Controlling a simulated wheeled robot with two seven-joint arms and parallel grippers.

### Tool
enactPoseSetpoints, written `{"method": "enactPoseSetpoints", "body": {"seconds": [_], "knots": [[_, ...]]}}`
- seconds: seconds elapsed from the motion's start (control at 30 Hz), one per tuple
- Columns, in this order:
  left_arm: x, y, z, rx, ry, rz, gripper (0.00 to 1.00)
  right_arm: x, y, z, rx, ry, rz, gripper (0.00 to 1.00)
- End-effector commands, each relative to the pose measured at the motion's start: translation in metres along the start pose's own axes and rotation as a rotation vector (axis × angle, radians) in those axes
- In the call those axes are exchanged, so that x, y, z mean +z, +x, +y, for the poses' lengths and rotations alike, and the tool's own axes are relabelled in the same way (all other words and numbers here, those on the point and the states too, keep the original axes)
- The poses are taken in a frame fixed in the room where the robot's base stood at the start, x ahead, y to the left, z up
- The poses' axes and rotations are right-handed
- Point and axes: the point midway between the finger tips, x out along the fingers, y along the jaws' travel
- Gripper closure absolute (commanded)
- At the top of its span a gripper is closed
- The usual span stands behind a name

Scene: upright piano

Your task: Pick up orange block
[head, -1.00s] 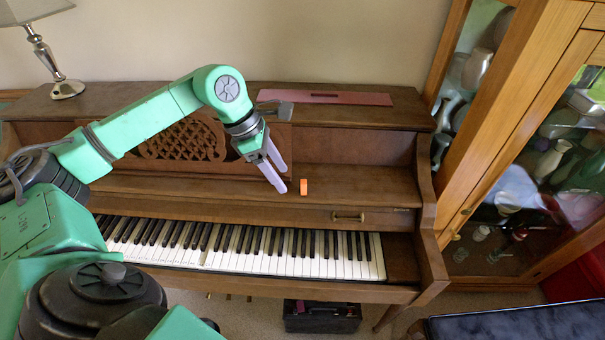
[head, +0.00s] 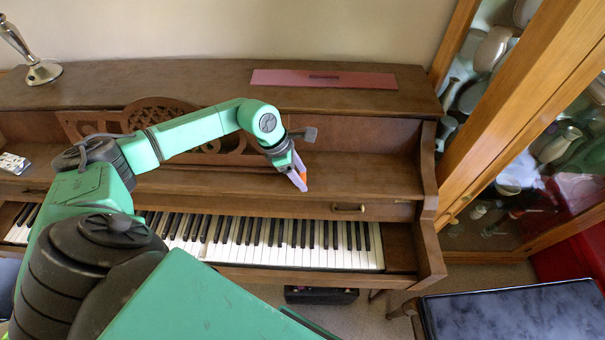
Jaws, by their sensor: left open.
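The small orange block (head: 303,176) is on the ledge above the piano keys, and only a little of it shows. My left gripper (head: 298,179) is at the block, with its pale purple fingers pointing down and right. The fingers are open and partly cover the block. I cannot tell whether they touch it. My right gripper is not in view.
The piano keys (head: 270,230) lie below the ledge. A brass handle (head: 348,208) is on the piano front to the right. A red flat piece (head: 325,79) lies on the piano top. A glass-door cabinet (head: 500,140) stands close on the right.

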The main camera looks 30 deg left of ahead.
Motion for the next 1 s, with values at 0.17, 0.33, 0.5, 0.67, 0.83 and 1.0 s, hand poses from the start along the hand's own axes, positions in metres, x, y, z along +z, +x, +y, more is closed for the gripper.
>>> {"method": "enactPoseSetpoints", "body": {"seconds": [0.17, 0.33, 0.5, 0.67, 0.83, 1.0], "knots": [[0.0, 0.016, 0.0, 0.001, -0.001, 0.0, 0.38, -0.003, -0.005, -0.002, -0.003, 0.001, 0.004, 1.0], [-0.001, 0.017, 0.0, 0.001, 0.0, 0.0, 0.49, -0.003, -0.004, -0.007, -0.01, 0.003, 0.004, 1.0], [0.0, 0.016, 0.0, 0.001, 0.0, 0.0, 1.0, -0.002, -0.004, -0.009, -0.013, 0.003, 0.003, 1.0], [0.0, 0.016, 0.001, 0.001, 0.0, -0.001, 1.0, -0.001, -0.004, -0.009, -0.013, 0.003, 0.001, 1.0], [0.001, 0.014, 0.001, 0.002, 0.0, -0.002, 1.0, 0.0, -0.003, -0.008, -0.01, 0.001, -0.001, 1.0], [0.008, -0.004, 0.001, 0.004, 0.001, -0.004, 1.0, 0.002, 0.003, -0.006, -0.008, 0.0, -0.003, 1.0]]}}
